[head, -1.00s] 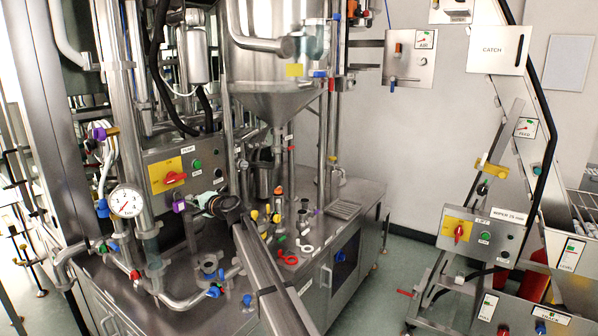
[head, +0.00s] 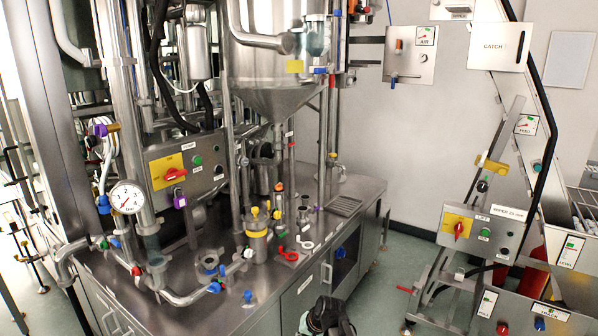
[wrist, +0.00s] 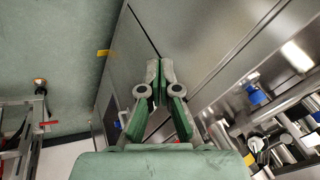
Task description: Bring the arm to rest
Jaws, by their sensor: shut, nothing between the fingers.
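My gripper shows in the wrist view (wrist: 160,68) with its green-grey fingers together and nothing between them. It points past the steel cabinet front, with the green floor to the left. In the head view only a dark and greenish part of my arm shows at the bottom edge, in front of the cabinet and clear of it. The fingertips cannot be made out there.
The steel worktop (head: 227,285) carries pipes, valves, a yellow-topped canister (head: 257,240) and red and white ring-handled pieces. A hopper (head: 280,60) hangs above. The lift frame (head: 470,235) stands at the right. Open floor (head: 385,295) lies between.

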